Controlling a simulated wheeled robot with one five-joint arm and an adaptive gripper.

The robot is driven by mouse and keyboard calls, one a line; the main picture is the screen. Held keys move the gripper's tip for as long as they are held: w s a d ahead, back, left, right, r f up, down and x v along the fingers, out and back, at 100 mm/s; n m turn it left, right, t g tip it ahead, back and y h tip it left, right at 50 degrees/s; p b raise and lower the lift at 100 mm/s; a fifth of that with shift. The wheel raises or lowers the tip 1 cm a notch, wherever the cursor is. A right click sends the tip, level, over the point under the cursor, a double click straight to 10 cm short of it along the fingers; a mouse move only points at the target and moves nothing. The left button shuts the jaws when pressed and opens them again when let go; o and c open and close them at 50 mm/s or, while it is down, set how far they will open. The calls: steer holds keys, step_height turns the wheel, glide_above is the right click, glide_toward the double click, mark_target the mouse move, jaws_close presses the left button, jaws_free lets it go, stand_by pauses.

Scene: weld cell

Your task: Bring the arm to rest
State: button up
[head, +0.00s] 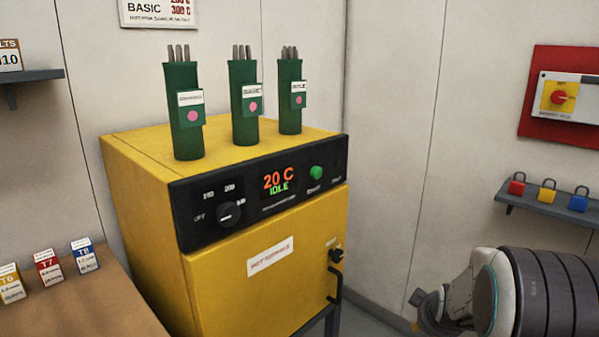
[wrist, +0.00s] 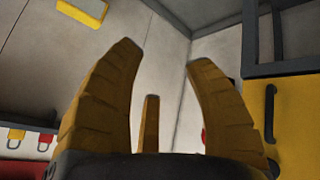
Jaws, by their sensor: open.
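My gripper (wrist: 163,62) shows in the wrist view with its yellow-brown fingers spread apart and nothing between them. In the head view my arm reaches in from the lower right, and the gripper (head: 432,312) is small and partly cut off by the lower edge. It hangs in the air to the right of the yellow oven (head: 225,272), apart from it. The wrist view is tilted, with the oven (wrist: 300,125) and its black handle at the right.
Three green rod canisters (head: 184,120) stand on the oven, whose display reads 20 C IDLE. A shelf (head: 548,208) with padlocks and a red switch panel (head: 533,118) are on the right wall. A brown bench (head: 95,305) with small boxes is at the lower left.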

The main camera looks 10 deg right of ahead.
steer(key=s+a+r+g+y+p, duration=0.2)
steer(key=s+a+r+p, duration=0.65)
steer(key=a+r, duration=0.6)
steer(key=s+a+r+p, duration=0.2)
steer(key=s+a+r, duration=0.1)
steer(key=s, duration=0.4)
steer(key=s+a+r+m+g+y+p, duration=0.1)
steer(key=s+a+r+p, duration=0.1)
steer(key=s, duration=0.5)
steer(key=shift+a+r+g+y, duration=0.3)
steer(key=shift+a+r, duration=0.35)
steer(key=shift+a, duration=0.1)
